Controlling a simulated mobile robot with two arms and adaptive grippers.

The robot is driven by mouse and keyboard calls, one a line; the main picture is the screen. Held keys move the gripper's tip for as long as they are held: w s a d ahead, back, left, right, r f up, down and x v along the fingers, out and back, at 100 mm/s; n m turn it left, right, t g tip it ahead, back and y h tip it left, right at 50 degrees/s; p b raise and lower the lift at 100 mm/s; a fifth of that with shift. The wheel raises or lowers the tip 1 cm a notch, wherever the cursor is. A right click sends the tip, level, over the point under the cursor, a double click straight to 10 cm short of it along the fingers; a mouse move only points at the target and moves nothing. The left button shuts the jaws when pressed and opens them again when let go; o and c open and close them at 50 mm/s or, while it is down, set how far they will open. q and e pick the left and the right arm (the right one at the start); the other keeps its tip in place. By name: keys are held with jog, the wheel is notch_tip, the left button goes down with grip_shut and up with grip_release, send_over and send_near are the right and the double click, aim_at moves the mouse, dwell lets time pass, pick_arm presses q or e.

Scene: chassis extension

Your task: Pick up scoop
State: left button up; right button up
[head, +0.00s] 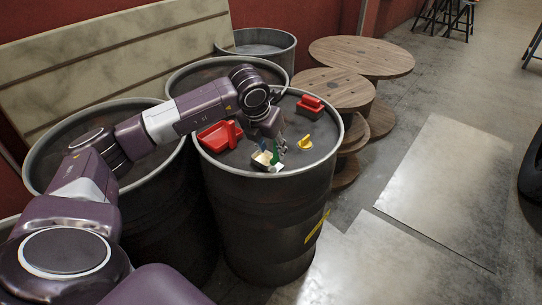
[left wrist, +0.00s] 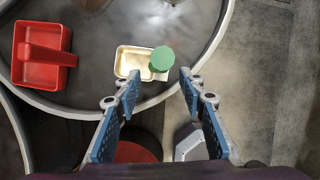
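A red scoop-like pan with a raised handle (head: 214,138) lies on the front barrel's top, left of my left gripper. It also shows at the upper left of the left wrist view (left wrist: 24,62). A shallow cream pan (head: 261,160) sits near the barrel's front rim, below my left gripper (head: 272,148); it is also in the left wrist view (left wrist: 126,62). A green round-topped piece (left wrist: 161,59) stands at its right edge; I cannot tell whether they are joined. My left gripper's blue fingers (left wrist: 160,81) are apart, with nothing held between them. My right gripper is out of view.
The barrel top (head: 283,118) also bears a second red item (head: 311,104) and a yellow piece (head: 305,143). Other barrels stand left and behind. Wooden spools (head: 335,88) are at the right back. Floor to the right is mostly open.

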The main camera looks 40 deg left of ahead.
aim_at(268, 161)
pick_arm(q)
jog(key=w+f, duration=0.1)
jog(key=f, duration=0.1)
jog(key=w+f+p, duration=0.1)
jog(key=shift+w+d+f, duration=0.1)
jog(key=shift+w+f, duration=0.3)
grip_shut()
